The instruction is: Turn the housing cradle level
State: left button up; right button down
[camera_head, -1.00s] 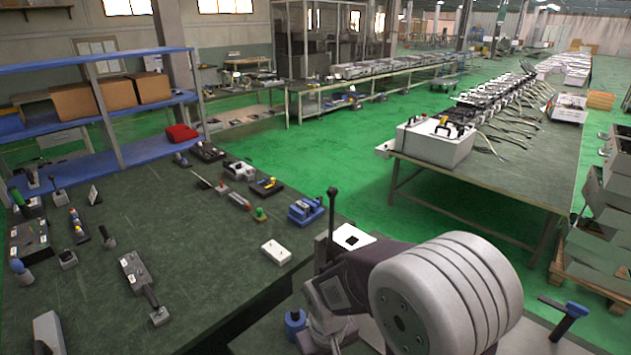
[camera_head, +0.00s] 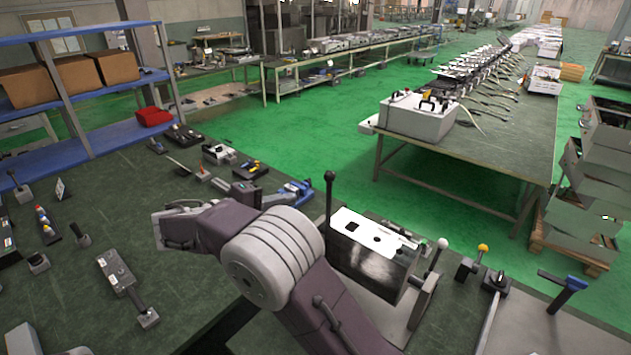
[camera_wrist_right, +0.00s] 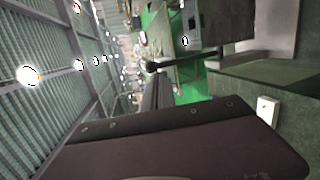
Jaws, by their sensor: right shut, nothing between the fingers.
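The housing cradle stands right of centre in the head view. It holds a box-like housing (camera_head: 372,258) with a white top with dark openings and a glossy black side. The box looks tilted, though my arm hides part of it. A black-knobbed lever (camera_head: 330,195) stands at its left end and a white-knobbed lever (camera_head: 438,255) at its right. My right gripper (camera_head: 262,194) is left of the black-knobbed lever, apart from the box. In the right wrist view its dark fingers (camera_wrist_right: 157,80) are together and empty, with a black knob (camera_wrist_right: 151,66) near the tips. My left gripper is not visible.
A blue clamp-like fixture (camera_head: 294,191) sits close to the right gripper. Small tools and blocks lie on the green bench (camera_head: 190,300) at left. A yellow-knobbed lever (camera_head: 482,250) and a blue-handled tool (camera_head: 563,290) stand to the right of the cradle.

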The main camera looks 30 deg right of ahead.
jog(key=a+r, duration=0.1)
jog(key=a+h, duration=0.1)
jog(key=shift+w+a+r+t, duration=0.3)
jog(key=shift+w+r+t, duration=0.1)
jog(key=shift+w+d, duration=0.1)
jog(key=p, duration=0.4)
send_near(325, 177)
jog(key=x, duration=0.6)
jog(key=shift+d+r, duration=0.15)
jog(key=shift+d, duration=0.05)
jog(key=shift+w+d, duration=0.1)
jog(key=shift+d, duration=0.2)
